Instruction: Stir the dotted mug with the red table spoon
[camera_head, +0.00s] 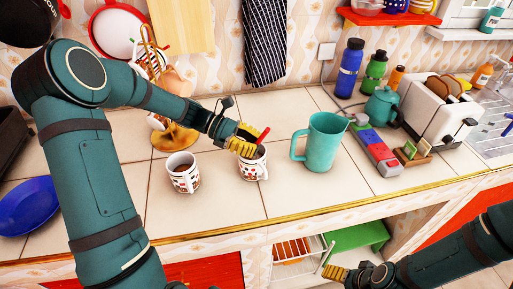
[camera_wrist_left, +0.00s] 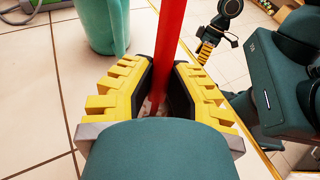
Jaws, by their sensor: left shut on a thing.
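Two white mugs with red and dark markings stand upright on the tiled counter: a left mug (camera_head: 184,180) with dark brown contents and a right mug (camera_head: 252,170). I cannot tell clearly which one is dotted. My left gripper (camera_head: 246,143) is just above the right mug, shut on the red table spoon (camera_head: 263,135). The spoon (camera_wrist_left: 171,35) passes between the yellow fingers in the left wrist view; its lower end is hidden by the gripper and mug. My right gripper (camera_head: 338,274) is low in front of the counter, its jaws too small to read.
A teal pitcher (camera_head: 325,145) stands close to the right of the right mug. The counter's front strip is clear.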

